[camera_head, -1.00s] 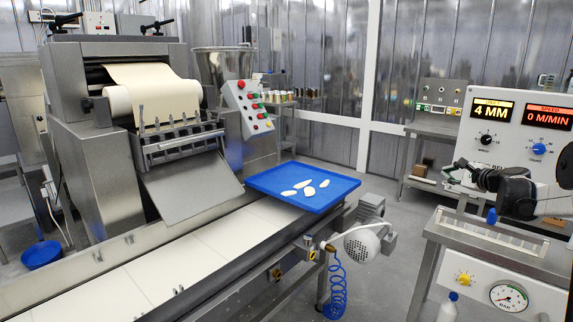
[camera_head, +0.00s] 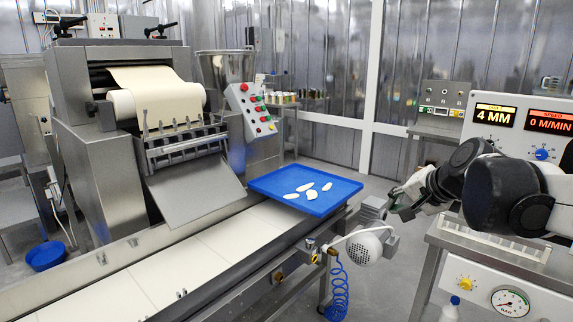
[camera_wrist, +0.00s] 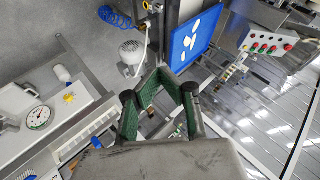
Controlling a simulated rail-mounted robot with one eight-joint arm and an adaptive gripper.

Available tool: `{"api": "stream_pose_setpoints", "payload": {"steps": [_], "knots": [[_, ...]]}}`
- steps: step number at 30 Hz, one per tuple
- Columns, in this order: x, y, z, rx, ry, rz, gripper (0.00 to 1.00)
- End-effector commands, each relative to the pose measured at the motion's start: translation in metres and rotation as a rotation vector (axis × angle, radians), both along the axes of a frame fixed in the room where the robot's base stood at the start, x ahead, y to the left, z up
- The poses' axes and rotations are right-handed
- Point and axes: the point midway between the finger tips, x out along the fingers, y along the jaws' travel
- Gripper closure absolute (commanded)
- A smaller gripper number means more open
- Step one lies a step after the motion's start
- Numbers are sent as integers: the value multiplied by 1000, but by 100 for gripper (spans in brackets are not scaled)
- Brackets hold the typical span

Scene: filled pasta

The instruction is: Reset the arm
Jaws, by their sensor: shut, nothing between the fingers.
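In the wrist view my gripper (camera_wrist: 163,78) shows green-padded fingers that meet at the tips, with nothing held. My dark arm links reach in from the right edge of the head view and cover part of the console.
A blue tray (camera_head: 258,184) with several pale pieces sits at the conveyor's (camera_head: 150,280) far end; it also shows in the wrist view (camera_wrist: 176,60). The console (camera_head: 500,285) stands right. A white-covered motor (camera_head: 362,246) and blue coiled hose (camera_head: 337,290) hang nearby.

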Motion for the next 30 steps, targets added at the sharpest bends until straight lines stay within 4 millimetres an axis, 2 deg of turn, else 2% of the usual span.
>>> {"api": "stream_pose_setpoints", "payload": {"steps": [1,3,9,18,24,30], "knots": [[-19,10,-2,-43,8,33,100],[-43,21,-8,-107,19,77,100],[-112,42,-29,-292,45,201,100],[-203,53,-70,-557,78,383,100],[-236,51,-89,-667,90,455,100],[-243,50,-95,-697,94,474,100]]}}
